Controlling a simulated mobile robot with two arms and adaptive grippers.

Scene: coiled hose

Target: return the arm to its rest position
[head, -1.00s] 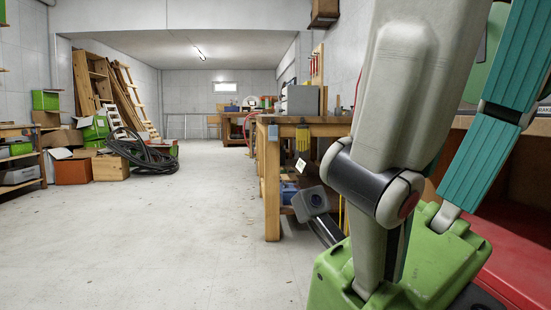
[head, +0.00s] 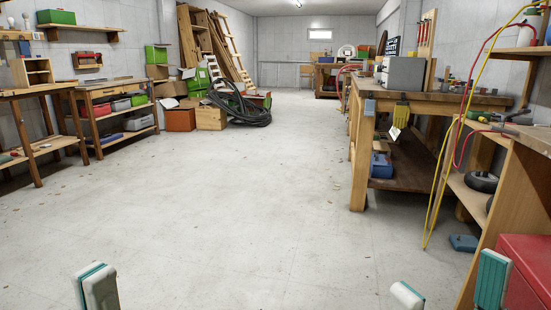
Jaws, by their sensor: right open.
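My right gripper (head: 449,288) shows at the bottom right of the head view. Its two pale, teal-lined fingertips are wide apart with nothing visible between them. The rest of that arm is below the picture. My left gripper (head: 98,287) shows only as a pale tip with teal strips at the bottom left edge. Its opening cannot be made out. A coiled black hose (head: 243,108) lies on the floor at the back, beside boxes and far from both grippers.
A wooden workbench (head: 440,98) stands at the right, with a nearer shelf unit (head: 520,190) and red box (head: 527,271) at its side. Yellow and red cables hang there. Shelving (head: 115,115) lines the left. The middle floor (head: 230,205) is clear.

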